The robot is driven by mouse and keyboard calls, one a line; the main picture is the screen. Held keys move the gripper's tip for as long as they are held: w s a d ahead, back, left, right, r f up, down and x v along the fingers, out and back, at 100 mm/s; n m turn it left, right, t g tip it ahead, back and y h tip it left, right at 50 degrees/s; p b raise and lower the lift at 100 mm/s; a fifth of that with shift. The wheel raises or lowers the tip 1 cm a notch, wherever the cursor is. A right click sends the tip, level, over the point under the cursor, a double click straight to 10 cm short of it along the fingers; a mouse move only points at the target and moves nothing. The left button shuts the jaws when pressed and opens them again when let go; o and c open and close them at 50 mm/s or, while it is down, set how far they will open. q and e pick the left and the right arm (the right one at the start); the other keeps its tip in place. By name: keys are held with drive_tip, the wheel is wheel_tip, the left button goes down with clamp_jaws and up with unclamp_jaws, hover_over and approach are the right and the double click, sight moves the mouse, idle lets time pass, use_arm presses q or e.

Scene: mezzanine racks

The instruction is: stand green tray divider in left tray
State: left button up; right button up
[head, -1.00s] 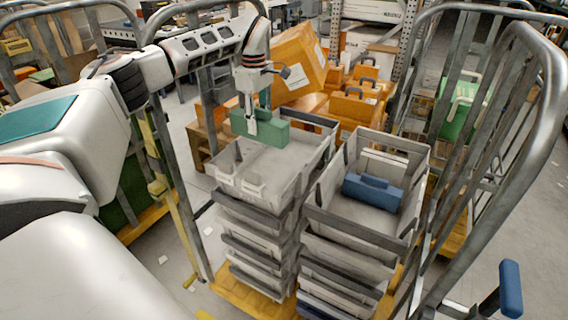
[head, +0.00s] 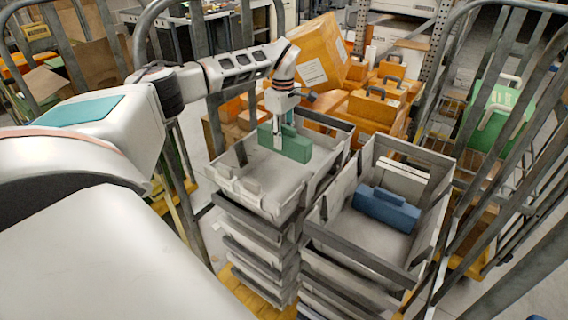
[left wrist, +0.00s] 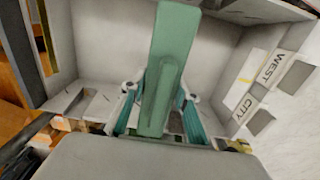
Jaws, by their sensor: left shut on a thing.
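The green tray divider (head: 297,147) is held upright by my left gripper (head: 278,138), at the back part of the left tray. The left tray (head: 237,194) is grey and tops a stack. The divider's lower part seems to be within the tray walls; I cannot tell whether it touches the floor. In the left wrist view the divider (left wrist: 172,45) stands between the fingers of my left gripper (left wrist: 158,112), with the tray's pale floor and walls (left wrist: 88,45) around it. My right gripper is not in view.
The right tray (head: 335,222), on the neighbouring stack, holds a blue divider (head: 387,208). Metal cage rails (head: 505,150) stand at the right and left. Orange cases (head: 378,103) and boxes lie behind. The front part of the left tray is clear.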

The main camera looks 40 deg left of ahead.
use_arm(q)
wheel_tip(320, 180, down, 10)
drive_tip(key=shift+f, duration=0.1)
idle(0.4)
drive_tip(key=shift+f, duration=0.1)
drive_tip(key=o, duration=1.2)
wheel_tip(320, 180, up, 12)
drive_tip(key=shift+r, duration=0.2)
